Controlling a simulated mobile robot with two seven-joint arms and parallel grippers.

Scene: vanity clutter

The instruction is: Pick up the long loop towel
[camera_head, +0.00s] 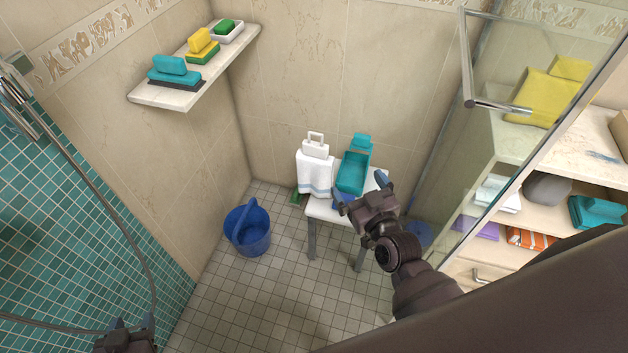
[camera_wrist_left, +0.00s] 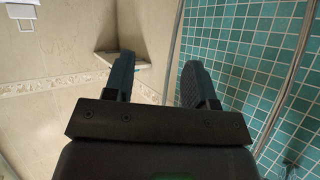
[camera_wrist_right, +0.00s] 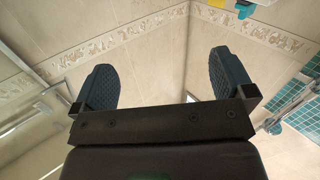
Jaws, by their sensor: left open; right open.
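A white towel with pale blue bands (camera_head: 315,172) hangs below a white loop-shaped handle (camera_head: 315,141), beside the left edge of a small white stool (camera_head: 325,213). It looks like the long loop towel. What holds it up is unclear. My right gripper (camera_head: 360,190) is open over the stool's front, to the right of the towel and apart from it in the picture. Its open fingers show empty in the right wrist view (camera_wrist_right: 160,85). My left gripper (camera_head: 134,322) is at the lower left, far from the towel. It is open and empty in the left wrist view (camera_wrist_left: 156,78).
A teal open container (camera_head: 353,173) stands on the stool right of the towel. A blue bucket (camera_head: 248,230) is on the floor to the left. A glass panel (camera_head: 500,60) and cluttered shelves (camera_head: 545,240) are at right. The floor between bucket and stool is clear.

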